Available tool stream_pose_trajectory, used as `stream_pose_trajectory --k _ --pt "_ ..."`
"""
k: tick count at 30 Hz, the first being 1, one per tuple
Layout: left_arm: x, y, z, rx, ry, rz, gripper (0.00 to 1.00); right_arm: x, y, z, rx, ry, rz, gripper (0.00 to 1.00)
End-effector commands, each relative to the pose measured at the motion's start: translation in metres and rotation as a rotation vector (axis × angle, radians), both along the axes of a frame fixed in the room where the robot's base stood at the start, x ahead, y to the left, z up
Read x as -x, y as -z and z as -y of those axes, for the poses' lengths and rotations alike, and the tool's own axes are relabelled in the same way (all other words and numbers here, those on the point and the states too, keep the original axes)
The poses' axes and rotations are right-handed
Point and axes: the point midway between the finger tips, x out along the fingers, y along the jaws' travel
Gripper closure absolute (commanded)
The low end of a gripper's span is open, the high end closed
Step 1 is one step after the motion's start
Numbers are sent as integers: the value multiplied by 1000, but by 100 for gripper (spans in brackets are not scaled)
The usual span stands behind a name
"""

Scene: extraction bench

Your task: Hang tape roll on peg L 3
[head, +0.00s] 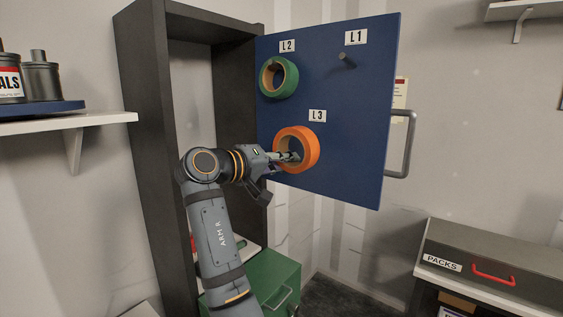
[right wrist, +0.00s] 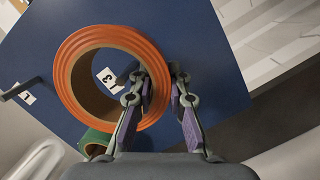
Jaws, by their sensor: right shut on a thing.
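The orange tape roll (head: 313,148) is in front of the blue board, just below the L3 label (head: 317,116). My right gripper (head: 290,156) is shut on the roll's wall. In the right wrist view, one finger of the gripper (right wrist: 163,80) is inside the ring and the other outside the orange roll (right wrist: 67,72). The L3 label (right wrist: 109,80) shows through the roll's hole. Peg L3 is hidden, so I cannot tell whether the roll is around it. My left gripper is not in view.
The blue board (head: 350,165) is a swung-out cabinet door with a grey handle (head: 411,145). A green tape roll (head: 291,78) hangs under L2. The peg under L1 (head: 344,57) is bare. A green box (head: 262,280) stands low behind my right arm.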

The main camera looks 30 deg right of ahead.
Motion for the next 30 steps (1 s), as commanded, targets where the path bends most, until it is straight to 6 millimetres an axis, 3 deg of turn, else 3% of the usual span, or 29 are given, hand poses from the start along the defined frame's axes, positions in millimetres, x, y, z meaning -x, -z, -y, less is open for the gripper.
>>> stream_pose_trajectory --k 4,12,30 --pt "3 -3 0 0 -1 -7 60 -4 0 10 1 2 -1 100" --pt "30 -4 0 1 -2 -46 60 -11 2 28 1 2 0 100" --pt "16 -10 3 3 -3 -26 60 -26 8 64 1 1 0 100"
